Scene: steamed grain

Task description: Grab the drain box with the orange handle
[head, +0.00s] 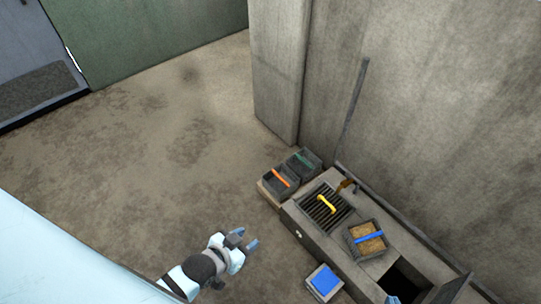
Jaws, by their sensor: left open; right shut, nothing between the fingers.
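The drain box with the orange handle (269,182) is a small dark grey box with an orange bar across its top.
A similar box with a green handle (304,161) stands right beside it. The counter (310,228) holds a grate with a yellow handle (325,204) and a brown-filled box with a blue handle (367,240). A blue-topped box (324,282) is below. Floor to the left is clear.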

